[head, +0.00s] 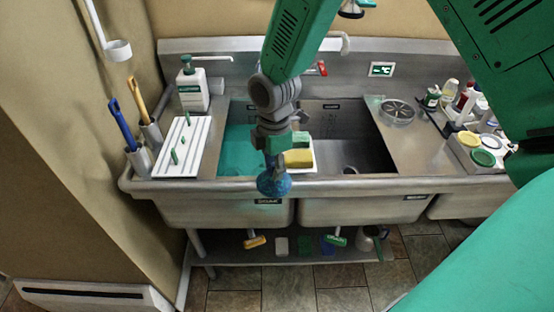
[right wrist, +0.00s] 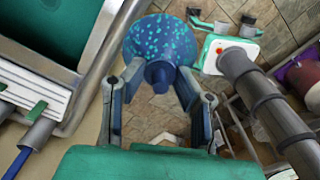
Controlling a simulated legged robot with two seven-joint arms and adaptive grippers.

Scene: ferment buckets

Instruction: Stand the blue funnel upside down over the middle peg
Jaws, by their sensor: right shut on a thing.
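The blue speckled funnel (head: 273,184) hangs in front of the sink's front rim in the head view, wide end down. My right gripper (head: 272,160) is above it and shut on it. In the right wrist view, the gripper fingers (right wrist: 159,82) are on either side of the narrow spout, and the wide cone (right wrist: 160,42) points away from the gripper. The middle peg (head: 183,139) is a short green peg on the white ribbed rack (head: 199,157), to the left of the funnel and apart from it. My left gripper is not in view.
The left sink basin (head: 237,153) holds teal liquid. A yellow sponge (head: 298,158) sits on a white tray by the basins. A soap bottle (head: 192,87) stands behind the rack. Brushes with blue (head: 122,125) and yellow handles stand in holders at its left.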

